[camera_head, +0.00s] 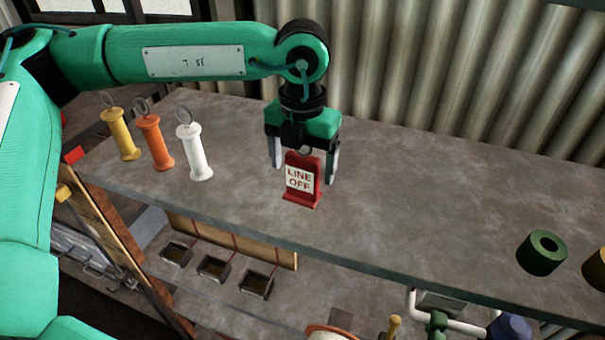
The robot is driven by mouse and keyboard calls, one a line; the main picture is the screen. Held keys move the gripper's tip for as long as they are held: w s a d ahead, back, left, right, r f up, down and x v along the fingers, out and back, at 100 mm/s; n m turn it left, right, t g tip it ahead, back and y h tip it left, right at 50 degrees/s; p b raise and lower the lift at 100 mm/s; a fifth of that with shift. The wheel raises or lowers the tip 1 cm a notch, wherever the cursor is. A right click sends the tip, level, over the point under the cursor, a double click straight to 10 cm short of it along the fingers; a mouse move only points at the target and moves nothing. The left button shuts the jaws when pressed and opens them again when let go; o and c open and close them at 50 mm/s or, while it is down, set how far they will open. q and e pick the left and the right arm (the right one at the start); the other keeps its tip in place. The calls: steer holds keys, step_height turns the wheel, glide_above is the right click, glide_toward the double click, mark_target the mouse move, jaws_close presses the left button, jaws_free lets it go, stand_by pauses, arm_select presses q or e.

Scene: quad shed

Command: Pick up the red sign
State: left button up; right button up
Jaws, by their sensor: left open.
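The red sign (302,194) stands upright on the grey shelf (400,215), with a white panel reading "LINE OFF". My left gripper (304,170) points down over it from behind. Its two fingers are apart, one on each side of the sign, with a gap visible at the left finger. The sign's base rests on the shelf. I cannot tell from this view whether the right finger touches the sign. My right gripper is not in the view.
Yellow (120,135), orange (155,141) and white (193,152) ringed handles stand on the shelf to the left. A green hollow cylinder (540,253) and a yellow piece (597,270) are at the right. A corrugated wall (450,70) rises behind. The shelf between is clear.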

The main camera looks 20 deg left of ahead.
arm_select(q)
steer(key=c, duration=1.1)
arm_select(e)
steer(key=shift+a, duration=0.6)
arm_select(q)
steer(key=shift+r, duration=0.1)
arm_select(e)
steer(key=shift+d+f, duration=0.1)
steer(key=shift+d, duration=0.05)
